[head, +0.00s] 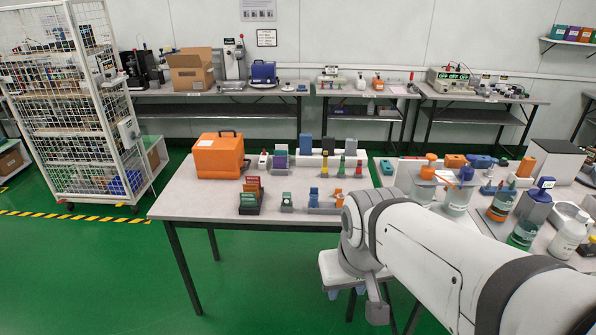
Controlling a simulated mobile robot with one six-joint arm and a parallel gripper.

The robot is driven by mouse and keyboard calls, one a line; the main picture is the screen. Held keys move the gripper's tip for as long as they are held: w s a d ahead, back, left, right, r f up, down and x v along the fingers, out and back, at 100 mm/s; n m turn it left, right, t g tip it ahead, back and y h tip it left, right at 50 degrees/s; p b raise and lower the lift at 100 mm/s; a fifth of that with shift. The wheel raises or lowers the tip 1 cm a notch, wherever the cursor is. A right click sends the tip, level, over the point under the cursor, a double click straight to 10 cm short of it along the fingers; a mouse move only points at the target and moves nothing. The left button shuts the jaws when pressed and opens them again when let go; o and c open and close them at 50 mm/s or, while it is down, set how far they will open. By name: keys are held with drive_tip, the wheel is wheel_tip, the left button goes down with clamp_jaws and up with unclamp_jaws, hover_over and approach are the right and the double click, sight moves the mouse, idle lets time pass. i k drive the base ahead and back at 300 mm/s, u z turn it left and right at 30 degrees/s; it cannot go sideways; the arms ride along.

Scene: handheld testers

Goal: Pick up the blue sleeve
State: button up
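Several blue pieces stand on the near table, and I cannot tell for sure which one is the blue sleeve. A smaller blue upright piece (313,197) stands in a grey holder near the front, left of an orange piece. My white arm reaches in from the lower right. Its end, with my gripper (347,292), hangs low in front of the table's front right, apart from these pieces. The fingers are small and partly hidden, so their opening is unclear.
An orange case (218,155) and a dark rack of colored cards (251,196) stand on the table's left. Bottles (525,230) crowd the right table. Bare tabletop (190,200) shows at the front left. A white wire cage (75,100) stands farther left.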

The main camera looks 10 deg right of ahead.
sight(313, 202)
drive_tip(key=z, duration=0.45)
drive_tip(key=i, duration=1.55)
drive_tip(key=u, duration=0.45)
drive_tip(key=k, duration=0.75)
drive_tip(key=u, duration=0.1)
drive_tip(key=i, duration=0.4)
drive_tip(key=u, duration=0.1)
